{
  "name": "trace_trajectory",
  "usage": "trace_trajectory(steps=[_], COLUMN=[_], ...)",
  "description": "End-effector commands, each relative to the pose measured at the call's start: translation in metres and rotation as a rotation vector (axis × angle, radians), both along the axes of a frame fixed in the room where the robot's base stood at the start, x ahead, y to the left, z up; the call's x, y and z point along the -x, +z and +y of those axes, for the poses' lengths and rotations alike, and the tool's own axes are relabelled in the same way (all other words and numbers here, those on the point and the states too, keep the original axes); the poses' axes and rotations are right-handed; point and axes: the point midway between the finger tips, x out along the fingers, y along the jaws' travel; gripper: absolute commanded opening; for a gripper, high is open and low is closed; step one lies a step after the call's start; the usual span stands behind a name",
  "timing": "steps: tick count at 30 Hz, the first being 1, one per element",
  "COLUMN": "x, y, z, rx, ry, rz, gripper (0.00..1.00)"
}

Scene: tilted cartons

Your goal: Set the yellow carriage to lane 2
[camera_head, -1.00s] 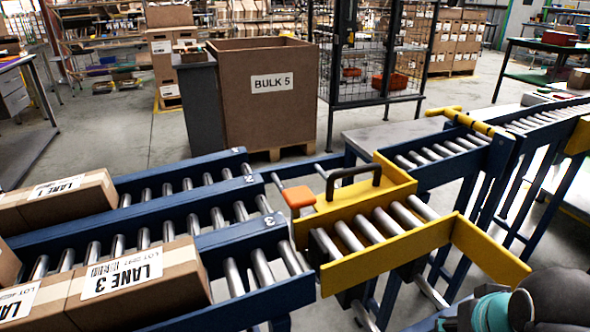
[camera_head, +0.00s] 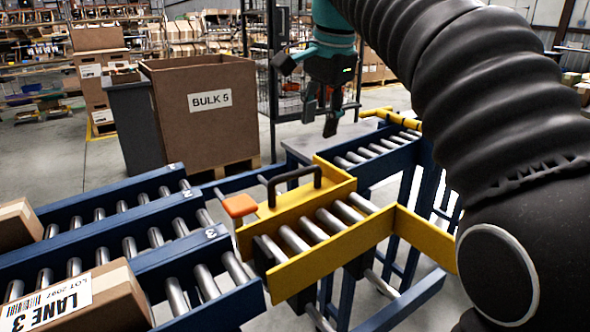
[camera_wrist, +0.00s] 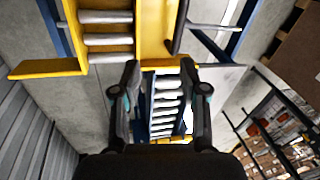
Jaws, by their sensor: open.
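The yellow carriage (camera_head: 335,252), with several rollers, stands at the lane ends in the head view, beside the end of the lane marked 3 (camera_head: 210,232). It has a black arched handle (camera_head: 290,182) on its far side and an orange paddle (camera_head: 240,205) at its left. The lane marked 2 (camera_head: 188,193) lies just beyond lane 3. My gripper (camera_head: 321,118) is open and empty, pointing down, above and beyond the carriage, apart from the handle. In the wrist view the open fingers (camera_wrist: 159,80) show below the carriage (camera_wrist: 150,30).
A carton labelled LANE 3 (camera_head: 75,300) lies on lane 3. A large BULK 5 box (camera_head: 205,125) stands behind the lanes. A roller conveyor with a yellow bar (camera_head: 388,113) lies beyond the carriage. A wire cage (camera_head: 290,95) stands at the back.

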Motion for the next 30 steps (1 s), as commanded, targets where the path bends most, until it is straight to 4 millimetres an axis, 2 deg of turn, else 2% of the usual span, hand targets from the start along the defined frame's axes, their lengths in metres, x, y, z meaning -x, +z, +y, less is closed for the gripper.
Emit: trace_trajectory(steps=[1,6,13,17,30], x=[-0.01,-0.023,-0.028,-0.03,-0.043], y=[0.001,0.008,0.001,-0.016,-0.095], z=[0.009,0.025,0.032,0.033,0.042], rx=[-0.008,-0.026,-0.032,-0.031,-0.031], ry=[-0.03,-0.112,-0.145,-0.144,-0.143], rz=[0.015,0.053,0.067,0.068,0.068], gripper=[0.43,0.43,0.43,0.43,0.43])
